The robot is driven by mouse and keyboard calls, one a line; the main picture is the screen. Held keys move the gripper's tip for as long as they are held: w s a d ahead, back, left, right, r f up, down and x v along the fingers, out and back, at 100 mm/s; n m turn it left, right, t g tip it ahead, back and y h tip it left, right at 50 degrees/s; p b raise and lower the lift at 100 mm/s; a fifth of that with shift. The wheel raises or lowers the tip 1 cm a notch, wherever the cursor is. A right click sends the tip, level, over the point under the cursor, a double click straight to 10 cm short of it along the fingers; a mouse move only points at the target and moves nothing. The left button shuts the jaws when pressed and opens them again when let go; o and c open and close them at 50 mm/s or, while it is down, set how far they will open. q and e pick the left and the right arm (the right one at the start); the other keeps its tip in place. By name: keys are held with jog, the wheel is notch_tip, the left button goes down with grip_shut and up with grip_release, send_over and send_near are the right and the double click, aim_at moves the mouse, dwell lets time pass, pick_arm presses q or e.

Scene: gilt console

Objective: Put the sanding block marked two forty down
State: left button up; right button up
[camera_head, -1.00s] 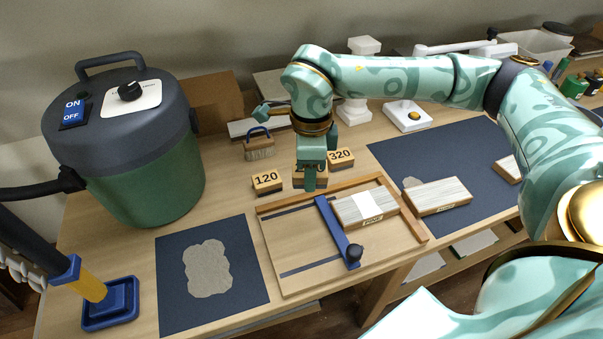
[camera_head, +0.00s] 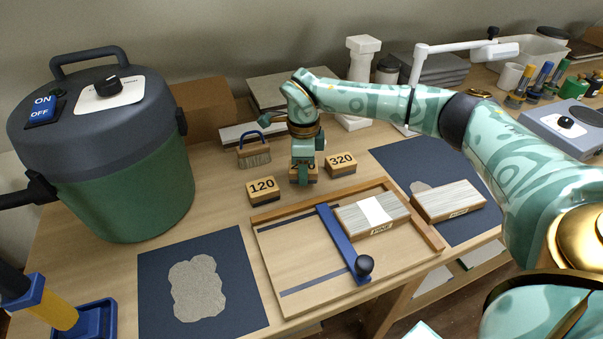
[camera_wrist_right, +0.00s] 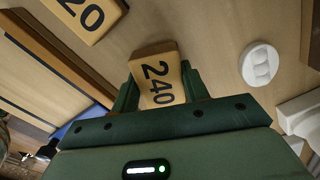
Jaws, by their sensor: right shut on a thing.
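My right gripper (camera_head: 303,176) is shut on the sanding block marked 240 (camera_wrist_right: 157,75), with a green finger on each side of it in the right wrist view (camera_wrist_right: 157,88). In the head view the block (camera_head: 311,175) is partly covered by the gripper and sits low, between the block marked 120 (camera_head: 263,190) on its left and the block marked 320 (camera_head: 341,165) on its right. I cannot tell whether its underside touches the bench. My left gripper is not in view.
A brush with a blue handle (camera_head: 254,155) stands behind the blocks. A wooden board with a raised edge and blue bar (camera_head: 343,242) lies in front. A green and grey drum (camera_head: 120,190) stands at left. A dark mat (camera_head: 160,270) lies front left.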

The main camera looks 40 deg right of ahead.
jog(key=shift+f, duration=0.8)
jog(key=shift+r, duration=0.2)
jog(key=shift+f, duration=0.15)
jog(key=o, duration=1)
jog(key=shift+c, duration=0.2)
notch_tip(320, 180, up, 12)
jog(key=p, duration=0.4)
jog(key=shift+r, duration=0.2)
